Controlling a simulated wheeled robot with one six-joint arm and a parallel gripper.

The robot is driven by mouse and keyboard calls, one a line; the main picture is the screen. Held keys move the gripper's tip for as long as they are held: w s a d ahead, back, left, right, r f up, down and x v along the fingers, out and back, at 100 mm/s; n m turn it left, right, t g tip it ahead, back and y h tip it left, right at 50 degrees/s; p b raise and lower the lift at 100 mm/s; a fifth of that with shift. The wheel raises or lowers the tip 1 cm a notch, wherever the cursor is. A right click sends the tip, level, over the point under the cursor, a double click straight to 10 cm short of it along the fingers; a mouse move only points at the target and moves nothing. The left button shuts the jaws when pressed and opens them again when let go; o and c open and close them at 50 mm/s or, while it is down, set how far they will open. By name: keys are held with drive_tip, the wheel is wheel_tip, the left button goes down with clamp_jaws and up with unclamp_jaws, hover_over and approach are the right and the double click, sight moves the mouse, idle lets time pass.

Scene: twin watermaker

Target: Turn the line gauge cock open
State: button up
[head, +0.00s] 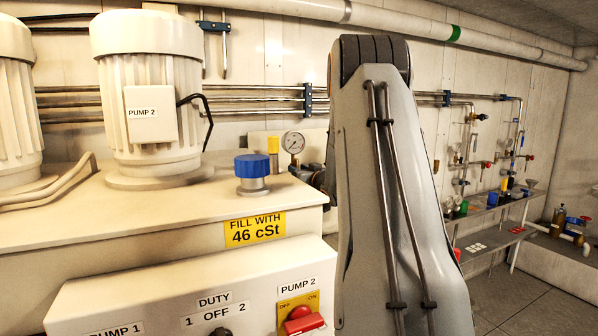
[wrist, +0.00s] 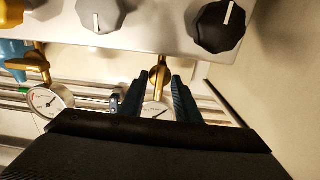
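In the wrist view my gripper (wrist: 159,82) has its two dark blue fingers apart. A brass gauge fitting (wrist: 160,70) shows between the fingertips, with a gap visible on each side. I cannot tell how deep the fingers reach around it. A round white gauge (wrist: 157,111) sits below the fitting, partly hidden by my gripper. A second gauge (wrist: 50,100) with a brass fitting (wrist: 35,63) is at the left. No label readable here tells which is the line gauge, and the cock's handle position is unclear. My arm hides the gripper in the head view.
A pale panel above the fingers carries a yellow knob (wrist: 12,12), a grey knob (wrist: 100,13) and a black knob (wrist: 219,26). The head view shows a pump motor (head: 152,90), a blue cap (head: 252,166), another gauge (head: 293,142) and a shelf (head: 490,240) at the right.

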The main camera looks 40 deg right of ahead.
drive_tip(key=b+v, duration=0.2)
drive_tip(key=v, duration=0.5)
drive_tip(key=shift+s, duration=0.25)
idle(0.3)
